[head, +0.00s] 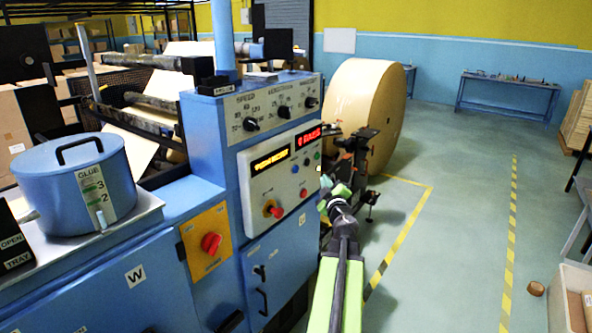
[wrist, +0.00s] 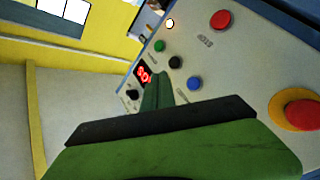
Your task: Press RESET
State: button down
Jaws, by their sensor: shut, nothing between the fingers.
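A light grey control panel (head: 275,180) on the blue machine carries buttons and two lit displays. In the wrist view it shows a green button (wrist: 159,46), a black button (wrist: 175,62), a blue button (wrist: 194,83), a lit white button (wrist: 170,22) and a red button (wrist: 221,20). A large red mushroom button (wrist: 303,114) sits on a yellow ring. The button labels are too small to read, so I cannot tell which is RESET. My gripper (head: 328,204) is shut and empty, just right of the panel. Its green, black-edged fingers (wrist: 160,112) cover the wrist view's lower middle.
A large paper roll (head: 365,105) stands behind the panel. Three knobs sit above it, and a red switch (head: 211,243) on an orange plate lies lower left. A blue glue pot (head: 75,195) stands at left. The floor (head: 440,250) at right is mostly clear.

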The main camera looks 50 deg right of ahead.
aim_at(296, 169)
jog(key=w, duration=0.9)
jog(key=shift+d, duration=0.1)
dwell(1.9)
jog(key=shift+w, duration=0.35)
jog(key=shift+w, duration=0.45)
dwell(0.5)
dwell(0.4)
jog(key=shift+s, duration=0.85)
